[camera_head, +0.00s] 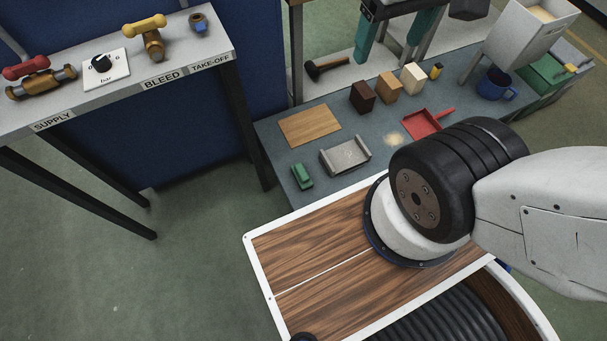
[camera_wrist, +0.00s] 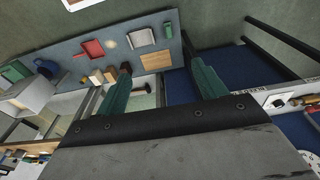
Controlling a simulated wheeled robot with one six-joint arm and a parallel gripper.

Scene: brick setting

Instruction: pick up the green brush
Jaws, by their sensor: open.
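The green brush (camera_head: 302,176) lies on the front left part of the grey-blue bench top (camera_head: 285,143), left of a grey metal tray (camera_head: 345,155). In the wrist view the brush (camera_wrist: 169,29) is small, near the bench's upper right end. My gripper (camera_head: 387,50) hangs at the back of the bench in the head view, well apart from the brush. Its two teal fingers are spread wide in the wrist view (camera_wrist: 166,82), with nothing held between them. The brush's fine detail is too small to tell.
A wooden board (camera_head: 310,125), red dustpan (camera_head: 425,122), several blocks (camera_head: 388,84), a blue mug (camera_head: 495,84) and a mallet (camera_head: 326,68) lie around the bench. A pale powder patch (camera_head: 393,138) is near the dustpan. A valve table (camera_head: 110,85) stands at left.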

